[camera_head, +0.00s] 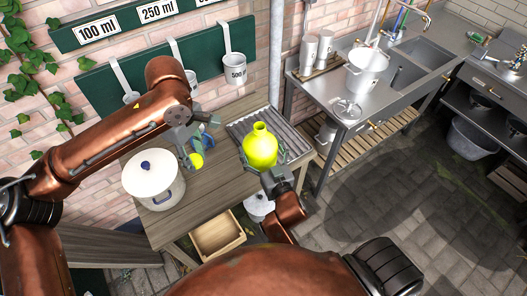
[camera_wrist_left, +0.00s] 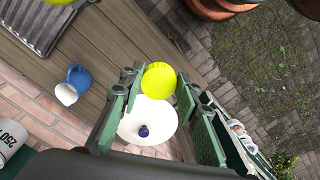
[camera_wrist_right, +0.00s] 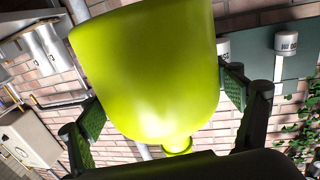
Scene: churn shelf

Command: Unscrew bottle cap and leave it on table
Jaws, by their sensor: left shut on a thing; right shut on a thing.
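The yellow-green bottle (camera_head: 260,150) is held upright at the front of the ridged metal tray. Its narrow neck shows no cap. My right gripper (camera_head: 272,176) is shut on its body; in the right wrist view the bottle (camera_wrist_right: 150,70) fills the space between the pads. The round yellow cap (camera_head: 196,160) is apart from the bottle, to its left. My left gripper (camera_head: 190,148) is shut on it above the wooden table (camera_head: 200,205). The cap (camera_wrist_left: 158,78) also shows between the fingers in the left wrist view. Its height above the table is hard to tell.
A white lidded pot (camera_head: 154,182) stands left of the cap. A blue jug (camera_wrist_left: 76,78) stands near the wall, partly hidden behind my left gripper in the head view. The ridged tray (camera_head: 240,128) lies at the table's right end. Bare wood lies between pot and tray.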

